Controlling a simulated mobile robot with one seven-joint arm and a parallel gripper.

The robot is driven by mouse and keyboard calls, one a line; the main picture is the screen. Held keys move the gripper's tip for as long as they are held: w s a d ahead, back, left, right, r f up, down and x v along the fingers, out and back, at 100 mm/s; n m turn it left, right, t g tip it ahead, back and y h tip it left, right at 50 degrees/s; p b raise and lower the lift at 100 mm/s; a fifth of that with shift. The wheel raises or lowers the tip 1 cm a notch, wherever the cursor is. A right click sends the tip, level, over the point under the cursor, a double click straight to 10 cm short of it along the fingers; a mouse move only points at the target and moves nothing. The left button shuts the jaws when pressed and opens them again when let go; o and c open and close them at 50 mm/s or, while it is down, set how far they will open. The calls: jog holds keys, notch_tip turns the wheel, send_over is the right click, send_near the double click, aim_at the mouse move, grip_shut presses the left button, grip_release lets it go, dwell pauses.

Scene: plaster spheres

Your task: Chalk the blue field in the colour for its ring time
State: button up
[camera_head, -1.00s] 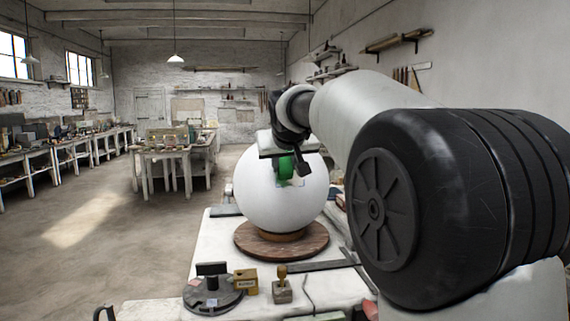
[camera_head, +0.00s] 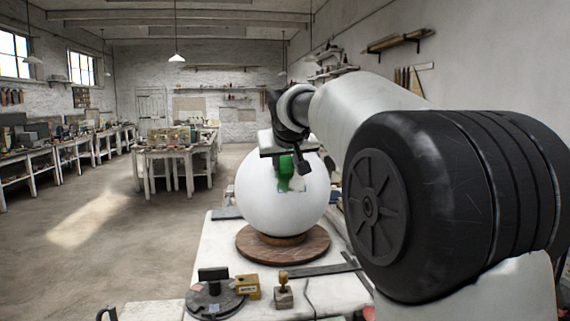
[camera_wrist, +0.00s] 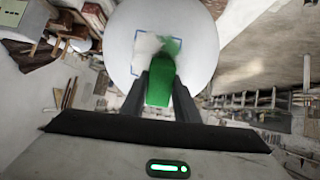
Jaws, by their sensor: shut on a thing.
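A white plaster sphere (camera_head: 262,205) rests on a round wooden base (camera_head: 255,247) on the white table. My gripper (camera_head: 287,165) is in front of the sphere's upper right. In the wrist view my gripper (camera_wrist: 160,88) is shut on a green block of chalk (camera_wrist: 160,84), its far end at or very near the sphere (camera_wrist: 195,22). A blue outlined field (camera_wrist: 140,65) shows on the sphere behind the fingers. A green smear (camera_wrist: 170,46) lies along its upper right and a greyish patch (camera_wrist: 147,44) is at its upper middle. The fingers hide part of the field.
On the table's near end are a dark round device (camera_head: 212,297), a yellow box (camera_head: 247,287) and a small stamp-like block with a knob (camera_head: 283,296). A dark flat bar (camera_head: 322,269) lies right of them. Other worktables (camera_head: 175,150) stand farther back; the floor at left is clear.

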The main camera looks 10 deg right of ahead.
jog(key=shift+s+f+b, duration=0.25)
jog(key=shift+s+b, duration=0.2)
jog(key=shift+s, duration=0.35)
jog(key=shift+d+r+y+p, duration=0.25)
jog(key=shift+d+p, duration=0.2)
jog(key=shift+p, duration=0.25)
jog(key=d, duration=0.1)
jog(key=d+y, duration=0.1)
jog(key=shift+d+f+n+y+p, duration=0.25)
jog(key=shift+d+f+n+p, duration=0.05)
jog(key=shift+d+n+p, duration=0.1)
jog(key=shift+d+r+y, duration=0.1)
jog(key=shift+d+y, duration=0.05)
jog(key=shift+y, duration=0.25)
jog(key=shift+w+f, duration=0.35)
jog(key=shift+w, duration=0.25)
